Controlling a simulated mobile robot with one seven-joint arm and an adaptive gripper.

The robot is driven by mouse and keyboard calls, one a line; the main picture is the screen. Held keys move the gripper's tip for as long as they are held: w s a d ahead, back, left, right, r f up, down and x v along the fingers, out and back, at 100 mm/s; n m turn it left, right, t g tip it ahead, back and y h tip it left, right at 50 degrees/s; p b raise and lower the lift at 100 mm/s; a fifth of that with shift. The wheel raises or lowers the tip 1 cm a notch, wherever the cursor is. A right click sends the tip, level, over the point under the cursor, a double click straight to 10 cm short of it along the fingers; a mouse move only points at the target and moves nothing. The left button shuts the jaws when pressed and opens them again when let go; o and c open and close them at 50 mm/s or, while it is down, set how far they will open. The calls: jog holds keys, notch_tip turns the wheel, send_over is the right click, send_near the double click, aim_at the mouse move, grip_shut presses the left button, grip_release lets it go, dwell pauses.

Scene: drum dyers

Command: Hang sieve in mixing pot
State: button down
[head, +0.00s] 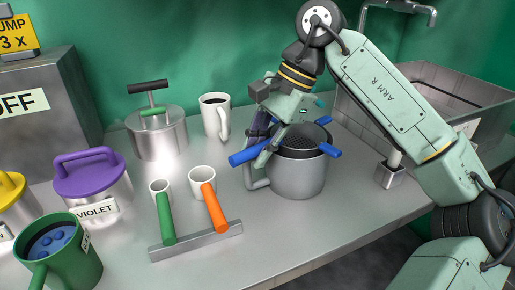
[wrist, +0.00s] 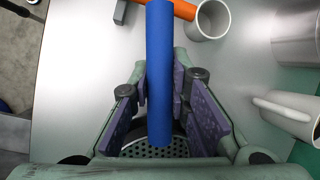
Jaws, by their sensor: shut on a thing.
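The sieve (head: 296,139) is a dark perforated bowl with blue handles. It sits in the mouth of the grey metal mixing pot (head: 298,178), its smaller blue handles at the pot's rim. My gripper (head: 260,150) is shut on the sieve's long blue handle, at the pot's left side above the pot's own handle. In the wrist view the blue handle (wrist: 160,75) runs between the purple finger pads, with the perforated sieve (wrist: 155,148) below. Whether the sieve's weight rests on the rim cannot be told.
A white mug (head: 215,118) and a lidded metal pot (head: 158,135) stand behind. Two small cups with green and orange handles sit by a metal bar (head: 196,241) at front left. Violet container (head: 92,180) and green mug (head: 60,250) stand left. A sink (head: 450,95) is right.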

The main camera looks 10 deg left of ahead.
jog(key=shift+d+f, duration=0.25)
jog(key=shift+f, duration=0.3)
jog(key=c, duration=1.9)
grip_release()
jog(key=shift+w, duration=0.15)
jog(key=shift+o, duration=0.7)
jog(key=shift+w+f, duration=0.1)
jog(key=shift+w, duration=0.05)
jog(key=o, duration=0.3)
jog(key=shift+a+r, duration=0.1)
jog(key=shift+r, duration=0.1)
jog(key=shift+r, duration=0.1)
jog(key=v, duration=1.2)
jog(key=shift+a, duration=0.1)
